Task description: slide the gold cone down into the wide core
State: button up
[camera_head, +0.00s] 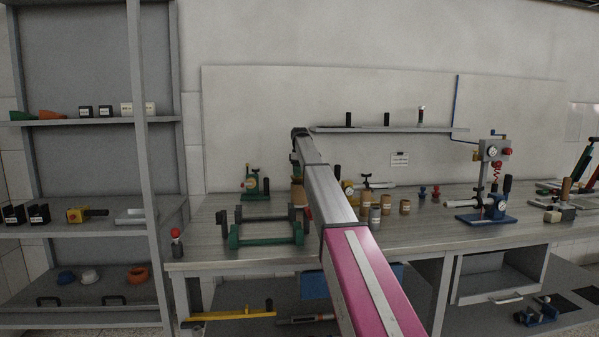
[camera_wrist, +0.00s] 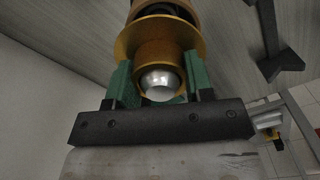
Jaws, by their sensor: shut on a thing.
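In the wrist view my gripper (camera_wrist: 158,80) has its green fingers closed on the gold cone (camera_wrist: 125,42), one finger on each side of its hub. The cone shows a wide gold flange and a rounded silver end facing the camera. A tan ring with a dark inside, apparently the wide core (camera_wrist: 183,10), shows just beyond the flange at the top edge. I cannot tell whether the cone's tip is inside it. In the head view my arm hides the gripper and cone; a brown cylinder (camera_head: 298,197) shows partly beside the arm.
A green cradle frame (camera_head: 265,239) stands on the bench (camera_head: 210,252) left of my arm. Several small tan and grey cylinders (camera_head: 405,207) stand to the right. A blue press (camera_head: 490,208) stands farther right. A wall shelf (camera_head: 390,129) hangs above the bench.

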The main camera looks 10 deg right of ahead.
jog(key=shift+f, duration=0.95)
jog(key=o, duration=1.1)
jog(key=shift+c, duration=0.2)
notch_tip(320, 180, up, 11)
jog(key=shift+f, duration=0.15)
